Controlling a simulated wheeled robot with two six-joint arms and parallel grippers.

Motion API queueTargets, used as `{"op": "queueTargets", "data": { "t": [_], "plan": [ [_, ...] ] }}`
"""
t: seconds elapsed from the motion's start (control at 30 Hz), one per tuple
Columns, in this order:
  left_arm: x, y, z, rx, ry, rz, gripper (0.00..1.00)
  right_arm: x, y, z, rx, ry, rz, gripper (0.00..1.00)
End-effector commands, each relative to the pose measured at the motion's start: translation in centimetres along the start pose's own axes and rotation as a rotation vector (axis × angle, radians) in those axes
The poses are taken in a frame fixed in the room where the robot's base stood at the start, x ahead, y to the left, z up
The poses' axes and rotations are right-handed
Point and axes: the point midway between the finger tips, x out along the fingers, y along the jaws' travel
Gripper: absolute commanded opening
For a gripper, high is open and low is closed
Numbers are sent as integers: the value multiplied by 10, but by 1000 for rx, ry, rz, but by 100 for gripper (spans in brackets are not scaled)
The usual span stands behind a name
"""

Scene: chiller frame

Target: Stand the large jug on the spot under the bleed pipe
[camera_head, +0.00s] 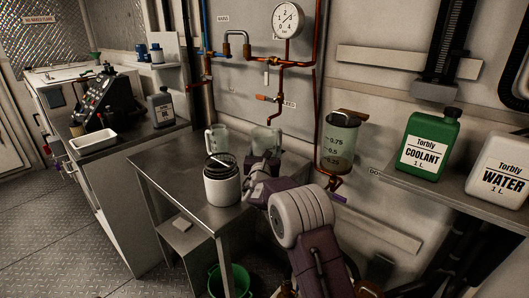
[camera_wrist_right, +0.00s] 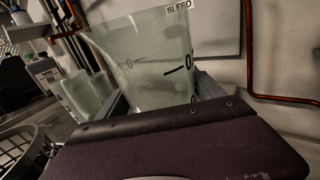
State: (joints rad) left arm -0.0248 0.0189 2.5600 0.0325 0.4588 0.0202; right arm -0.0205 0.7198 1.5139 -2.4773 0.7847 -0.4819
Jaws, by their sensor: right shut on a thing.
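The large jug (camera_head: 265,138) is clear, with scale marks on its side. It stands roughly upright at the back right of the steel table, below the end of the bleed pipe (camera_head: 272,114). My right gripper (camera_head: 262,166) is shut on it. The jug also fills the middle of the right wrist view (camera_wrist_right: 145,62), between the jaws. Its base is hidden by the gripper, so I cannot tell whether it touches the table or the spot. A second clear jug (camera_head: 216,140) stands to its left, also in the wrist view (camera_wrist_right: 85,98). My left gripper is not in view.
A white pot (camera_head: 222,188) with a wire basket stands at the front of the steel table (camera_head: 180,182). A grey oil bottle (camera_head: 161,108) is on the left counter. A graduated cylinder (camera_head: 338,142) hangs on the wall at right. Coolant (camera_head: 428,143) and water (camera_head: 498,170) bottles occupy the right shelf.

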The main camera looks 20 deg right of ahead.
Motion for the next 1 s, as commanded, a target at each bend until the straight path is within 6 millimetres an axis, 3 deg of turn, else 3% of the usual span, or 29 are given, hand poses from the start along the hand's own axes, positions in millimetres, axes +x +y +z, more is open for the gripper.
{"op": "queueTargets", "data": {
  "t": [0.47, 0.5, 0.57, 0.77, 0.9, 1.0],
  "plan": [
    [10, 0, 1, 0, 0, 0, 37, 0, 0, -8, 1, -1, 0, 32],
    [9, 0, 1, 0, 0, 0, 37, 0, 0, -7, 1, -1, 0, 86],
    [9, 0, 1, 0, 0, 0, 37, 0, 0, -6, 1, -1, 0, 100],
    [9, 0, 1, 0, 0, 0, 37, 0, 0, -7, 0, 1, 0, 100],
    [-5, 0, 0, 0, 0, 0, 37, 0, 0, 5, 0, 0, 0, 100],
    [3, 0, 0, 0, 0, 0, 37, -18, 1, 0, 0, 1, 2, 100]
  ]
}}
